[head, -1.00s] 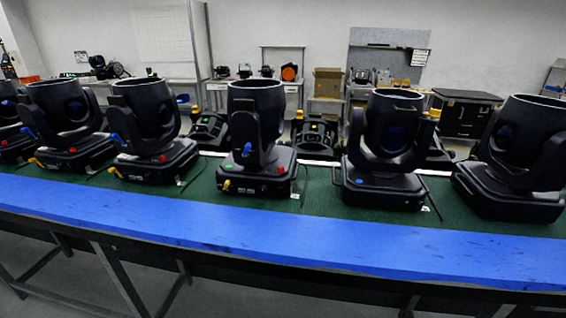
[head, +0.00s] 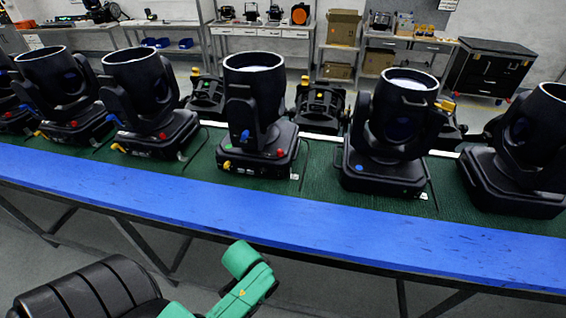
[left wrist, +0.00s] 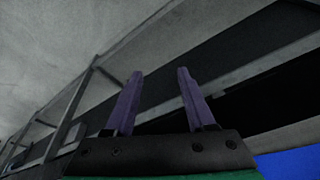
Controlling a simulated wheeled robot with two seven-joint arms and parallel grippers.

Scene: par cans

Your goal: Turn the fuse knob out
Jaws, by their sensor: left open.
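A row of black par cans stands on the green-topped bench (head: 315,165). The middle par can (head: 254,110) has a red knob (head: 280,152), a yellow part (head: 227,165) and a blue part (head: 245,136) low on its base and yoke. Which of these is the fuse knob I cannot tell. Similar red and yellow parts show on the par cans to its left. My left gripper (left wrist: 160,72) shows in the left wrist view with its two purple fingers apart and nothing between them. It points at the bench's underside and frame, away from the par cans. My right gripper is out of view.
A blue strip (head: 300,225) runs along the bench's front edge, with dark legs below. Smaller black fixtures (head: 320,105) stand behind the par cans. A black case (head: 490,68) and shelves with cardboard boxes (head: 342,27) are at the back. The blue strip is clear.

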